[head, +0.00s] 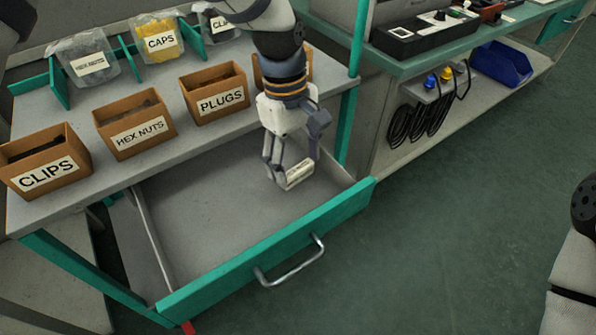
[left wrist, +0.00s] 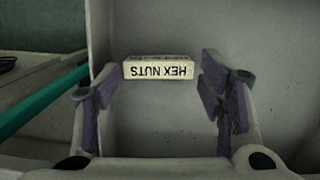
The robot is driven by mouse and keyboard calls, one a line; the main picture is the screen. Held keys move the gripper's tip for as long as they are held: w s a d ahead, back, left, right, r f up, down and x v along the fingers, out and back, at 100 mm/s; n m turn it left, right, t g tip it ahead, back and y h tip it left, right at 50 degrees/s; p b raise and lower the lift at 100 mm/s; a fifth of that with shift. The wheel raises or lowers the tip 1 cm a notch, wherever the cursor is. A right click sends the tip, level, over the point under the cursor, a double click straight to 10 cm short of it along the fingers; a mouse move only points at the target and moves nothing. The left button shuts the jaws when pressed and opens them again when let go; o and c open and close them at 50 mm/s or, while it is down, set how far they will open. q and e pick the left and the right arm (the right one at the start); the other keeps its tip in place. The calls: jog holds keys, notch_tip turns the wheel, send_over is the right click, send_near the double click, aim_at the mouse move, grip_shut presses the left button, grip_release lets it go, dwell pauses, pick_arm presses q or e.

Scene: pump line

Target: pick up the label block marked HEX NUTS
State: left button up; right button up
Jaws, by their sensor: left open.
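The label block marked HEX NUTS (left wrist: 158,69) shows between my fingers in the left wrist view, its text upside down. In the head view the pale block (head: 297,175) is at the fingertips, inside the open drawer (head: 200,215) near its right end. My left gripper (head: 290,170) points down into the drawer with its fingers apart. The gripper (left wrist: 160,95) also shows in the left wrist view, one finger on each side of the block. I cannot tell whether a finger touches it. My right gripper is not in view.
Brown bins marked CLIPS (head: 45,165), HEX NUTS (head: 135,125) and PLUGS (head: 215,95) stand on the shelf above the drawer. The drawer's green front (head: 270,255) has a metal handle (head: 290,263). The rest of the drawer floor looks clear.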

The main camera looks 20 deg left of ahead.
pick_arm(q)
jog(key=shift+d+f, duration=0.1)
jog(key=shift+f, duration=0.6)
jog(key=c, duration=0.6)
jog(key=shift+r, duration=0.15)
